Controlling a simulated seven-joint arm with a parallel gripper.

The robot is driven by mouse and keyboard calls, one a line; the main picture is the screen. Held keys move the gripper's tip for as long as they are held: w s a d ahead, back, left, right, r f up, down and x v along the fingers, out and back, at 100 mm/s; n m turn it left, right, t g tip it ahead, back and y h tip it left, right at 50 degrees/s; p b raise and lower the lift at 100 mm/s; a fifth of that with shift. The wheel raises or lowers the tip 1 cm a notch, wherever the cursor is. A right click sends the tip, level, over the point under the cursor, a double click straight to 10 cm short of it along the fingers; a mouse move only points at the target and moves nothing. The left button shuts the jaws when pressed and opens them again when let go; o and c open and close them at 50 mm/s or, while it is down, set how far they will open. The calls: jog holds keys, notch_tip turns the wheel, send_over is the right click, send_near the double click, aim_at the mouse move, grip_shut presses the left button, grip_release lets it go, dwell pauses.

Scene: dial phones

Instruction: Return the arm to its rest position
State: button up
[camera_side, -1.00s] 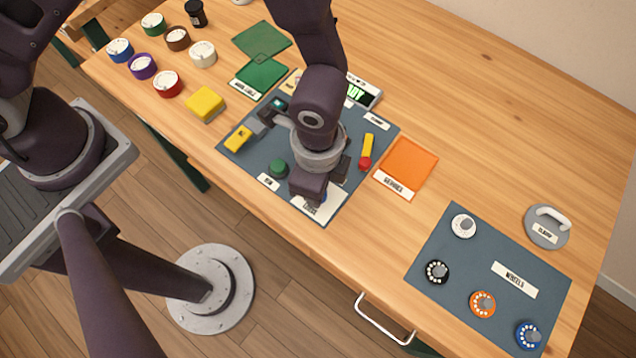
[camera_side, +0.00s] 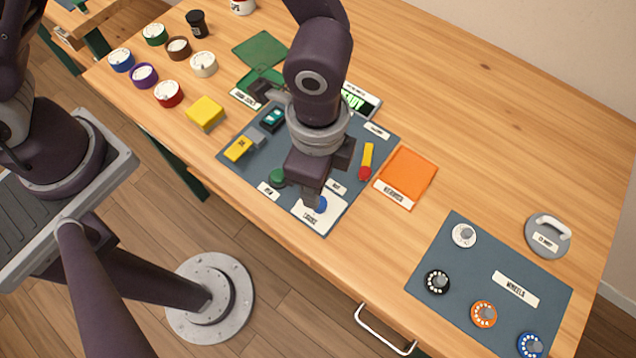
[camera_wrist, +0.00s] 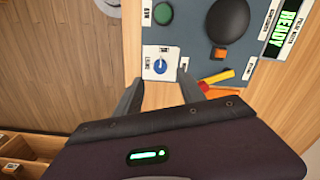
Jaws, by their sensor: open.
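My gripper (camera_side: 312,195) hangs above the near part of the dark grey mat (camera_side: 240,150) in the side view, with its fingers pointing down. In the wrist view my gripper (camera_wrist: 165,92) has its two fingers spread apart with nothing between them. A blue round dial (camera_side: 318,205) on a white labelled plate (camera_side: 318,219) shows just beyond the fingers. The same blue dial (camera_wrist: 160,66) lies ahead of the fingers in the wrist view. My arm hides the middle of the mat in the side view.
A green button (camera_side: 277,177), a yellow block (camera_side: 238,149) and a red-and-yellow tool (camera_side: 366,163) are around the gripper. A display reading READY (camera_side: 356,98) stands behind. An orange tray (camera_side: 408,172) and a wheels mat (camera_side: 450,260) lie right. The table's back right is clear.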

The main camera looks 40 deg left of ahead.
dwell(0.3)
jog(key=w+a+r+n+t, duration=0.35)
jog(key=a+r+n, duration=0.25)
jog(key=a+r, duration=0.85)
jog(key=s+a+r+n+t, duration=0.2)
jog(key=s+a+r+n, duration=0.6)
jog(key=s+a+r, duration=0.1)
jog(key=shift+s+a+r+n, duration=0.3)
jog(key=shift+s+a, duration=0.25)
jog(key=shift+s, duration=0.45)
